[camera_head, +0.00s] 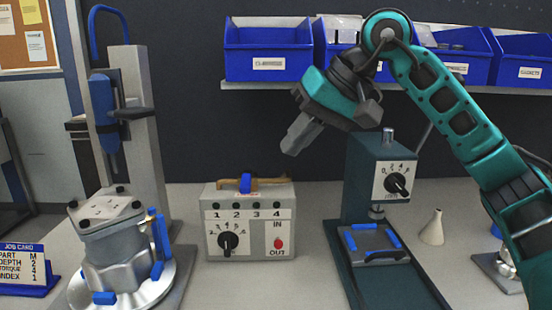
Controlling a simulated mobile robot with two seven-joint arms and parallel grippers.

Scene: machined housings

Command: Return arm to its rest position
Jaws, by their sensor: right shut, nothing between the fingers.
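My right arm (460,123) comes in from the right, teal and black, bent high over the bench. Its gripper (292,148) hangs in the air, pointing down and left. The gripper is shut and empty. It is above and behind the grey control box (275,222) in the picture, touching nothing that I can see. My left gripper is not in view.
A machined housing (115,245) sits on a round plate at left, below a column with a blue tool (103,105). A dark green press (362,170) stands right of the box. Blue bins (268,62) line the back shelf. A job card (22,268) stands front left.

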